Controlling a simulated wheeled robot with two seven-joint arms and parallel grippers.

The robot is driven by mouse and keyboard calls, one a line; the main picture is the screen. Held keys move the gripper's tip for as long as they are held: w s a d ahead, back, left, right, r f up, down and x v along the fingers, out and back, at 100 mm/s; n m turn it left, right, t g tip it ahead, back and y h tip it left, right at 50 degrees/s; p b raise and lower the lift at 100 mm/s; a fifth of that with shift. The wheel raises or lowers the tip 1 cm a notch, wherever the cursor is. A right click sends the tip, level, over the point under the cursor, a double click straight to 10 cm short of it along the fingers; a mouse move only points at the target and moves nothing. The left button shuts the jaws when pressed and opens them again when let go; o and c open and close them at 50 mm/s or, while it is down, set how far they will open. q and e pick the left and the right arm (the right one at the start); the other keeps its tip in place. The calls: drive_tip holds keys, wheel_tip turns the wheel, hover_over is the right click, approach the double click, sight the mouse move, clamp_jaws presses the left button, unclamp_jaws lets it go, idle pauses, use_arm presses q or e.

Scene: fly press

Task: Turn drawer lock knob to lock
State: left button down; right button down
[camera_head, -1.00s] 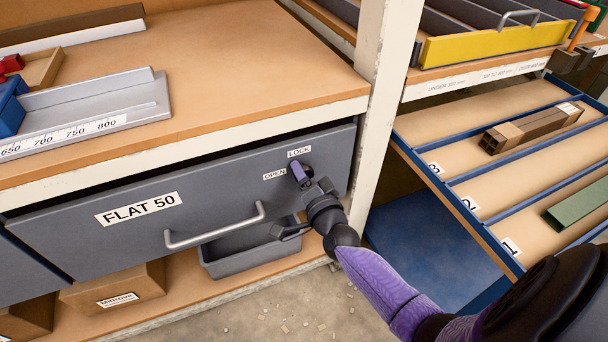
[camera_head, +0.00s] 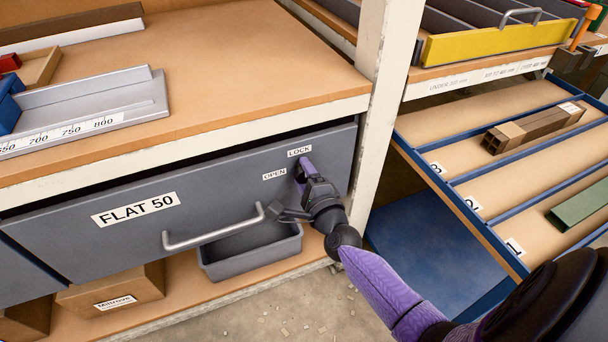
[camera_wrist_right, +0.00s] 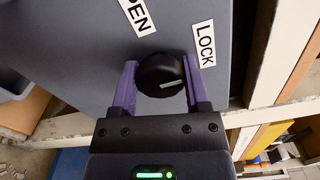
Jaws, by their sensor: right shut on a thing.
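The grey drawer (camera_head: 235,185) labelled FLAT 50 is closed under the bench top. Its round black lock knob (camera_wrist_right: 160,75) shows in the right wrist view, with OPEN (camera_wrist_right: 138,15) and LOCK (camera_wrist_right: 205,45) labels beside it. The knob's white line points toward the right finger, on the LOCK label's side. My right gripper (camera_wrist_right: 160,84) is shut on the knob, one purple finger on each side. In the head view my right gripper (camera_head: 304,170) is at the drawer's upper right and hides the knob. My left gripper is not in view.
A bar handle (camera_head: 213,232) sticks out from the drawer, left of my right gripper. A cream post (camera_head: 375,110) stands close on the right. A grey bin (camera_head: 250,252) and cardboard boxes (camera_head: 115,288) sit on the shelf below. A sloping blue-edged rack (camera_head: 480,215) is farther right.

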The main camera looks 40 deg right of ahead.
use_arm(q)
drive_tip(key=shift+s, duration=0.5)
use_arm(e)
drive_tip(key=shift+m, duration=0.3)
drive_tip(key=shift+c, duration=0.3)
unclamp_jaws()
drive_tip(key=shift+s, duration=0.25)
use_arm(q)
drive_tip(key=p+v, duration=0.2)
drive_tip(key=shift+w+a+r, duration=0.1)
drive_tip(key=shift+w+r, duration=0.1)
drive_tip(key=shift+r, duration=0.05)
use_arm(e)
drive_tip(key=v, duration=0.9)
drive_tip(key=shift+s+a, duration=0.2)
